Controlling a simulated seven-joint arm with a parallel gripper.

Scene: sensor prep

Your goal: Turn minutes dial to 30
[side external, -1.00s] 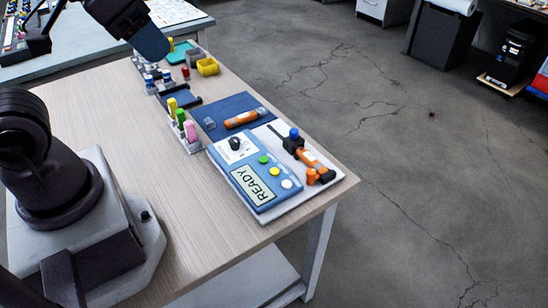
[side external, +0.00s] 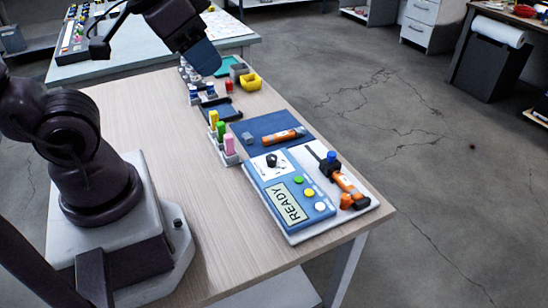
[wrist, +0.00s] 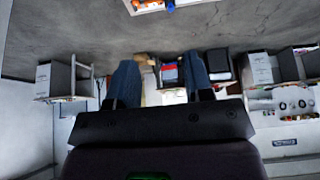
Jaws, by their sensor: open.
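A blue timer box (side external: 265,187) lies on a white board at the table's near right corner in the side external view. Its black dial (side external: 271,160) sits on a white face at the box's far end; the markings and pointer are too small to read. The display (side external: 289,204) reads READY. Green, yellow and white buttons run beside it. My gripper (side external: 207,62) is in the upper middle of that view, apart from the box. The wrist view shows its two blue fingers (wrist: 160,78) spread with nothing held between them; the dial is not seen there.
An orange tool with a black clamp (side external: 335,172) lies right of the box. A blue mat (side external: 255,129) holds another orange tool (side external: 284,135). A rack with coloured markers (side external: 223,140) stands left of the box. Small bins (side external: 250,82) are farther back.

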